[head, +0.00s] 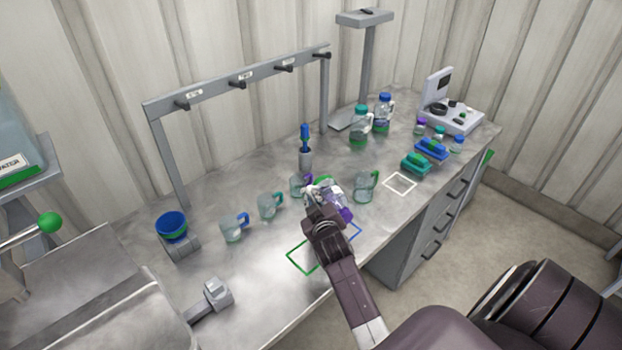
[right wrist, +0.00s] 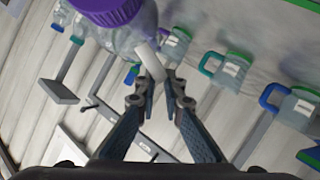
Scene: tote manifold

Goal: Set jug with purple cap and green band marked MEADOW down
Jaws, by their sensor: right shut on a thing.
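The jug with the purple cap (head: 346,214) is in my right gripper (head: 320,205), tilted, above the front middle of the bench in the head view. In the right wrist view, the purple cap (right wrist: 112,10) and clear jug body fill the top, and the fingers (right wrist: 160,85) are shut on a white part that looks like the handle. A bit of green shows beside the gripper in the head view; the MEADOW marking cannot be read. The gripper and arm hide part of the jug. My left gripper is not in view.
Green (head: 290,262), blue (head: 357,232) and white (head: 400,192) outlines mark the bench (head: 280,290). Clear mugs (head: 232,230) stand behind and left, one mug (head: 366,188) close right. Capped jugs (head: 360,127) stand farther back, near green and blue blocks (head: 415,164). A hook rail (head: 240,83) rises behind.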

